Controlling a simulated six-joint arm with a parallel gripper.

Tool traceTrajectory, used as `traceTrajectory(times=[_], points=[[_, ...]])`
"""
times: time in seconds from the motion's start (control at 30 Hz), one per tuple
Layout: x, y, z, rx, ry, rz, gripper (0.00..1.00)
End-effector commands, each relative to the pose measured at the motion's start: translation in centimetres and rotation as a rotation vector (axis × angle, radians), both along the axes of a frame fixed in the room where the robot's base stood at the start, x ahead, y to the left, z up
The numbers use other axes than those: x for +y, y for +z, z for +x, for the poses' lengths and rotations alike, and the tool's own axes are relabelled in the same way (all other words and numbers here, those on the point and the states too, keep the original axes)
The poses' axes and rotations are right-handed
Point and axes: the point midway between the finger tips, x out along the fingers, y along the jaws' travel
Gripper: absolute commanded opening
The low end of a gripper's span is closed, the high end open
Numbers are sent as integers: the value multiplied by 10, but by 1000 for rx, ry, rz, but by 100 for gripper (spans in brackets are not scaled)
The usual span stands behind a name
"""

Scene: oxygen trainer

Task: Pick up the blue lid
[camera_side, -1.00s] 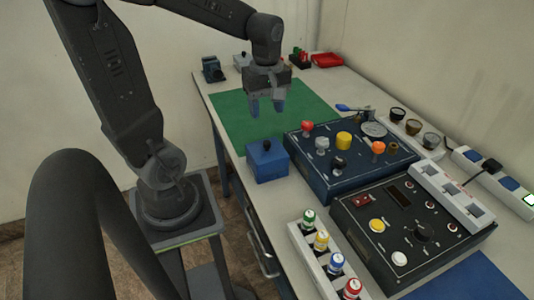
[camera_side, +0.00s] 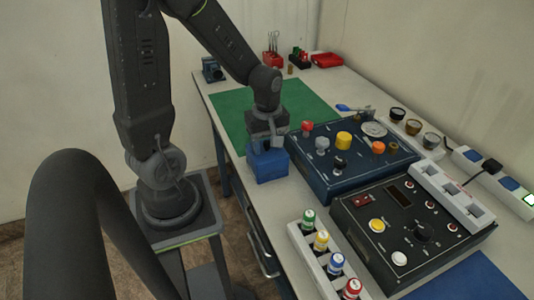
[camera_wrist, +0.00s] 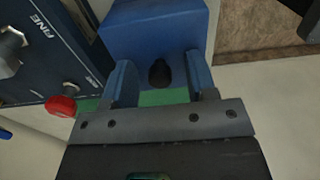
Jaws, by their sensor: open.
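The blue lid (camera_wrist: 155,27) with its round black knob (camera_wrist: 159,73) fills the upper middle of the wrist view. In the side view the blue box (camera_side: 271,168) it belongs to stands at the table's left edge, and my gripper hides its top and knob. My gripper (camera_side: 267,143) is directly above it, pointing down. In the wrist view my gripper (camera_wrist: 161,78) is open, with one blue finger on each side of the knob. I cannot tell whether the fingers touch the lid.
A dark blue panel (camera_side: 348,180) with knobs and buttons stands close on the right. A black panel (camera_side: 385,245) and a rack of coloured bottles (camera_side: 315,247) are nearer the front. The green mat (camera_side: 235,105) behind is largely clear.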

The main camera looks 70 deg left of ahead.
Motion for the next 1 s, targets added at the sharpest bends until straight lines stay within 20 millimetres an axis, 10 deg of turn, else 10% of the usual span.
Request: traceTrajectory(times=[0.63, 1.0], points=[[0, 1, 0, 0, 0, 0, 0], [0, 4, 1, -3, 0, 1, 0]])
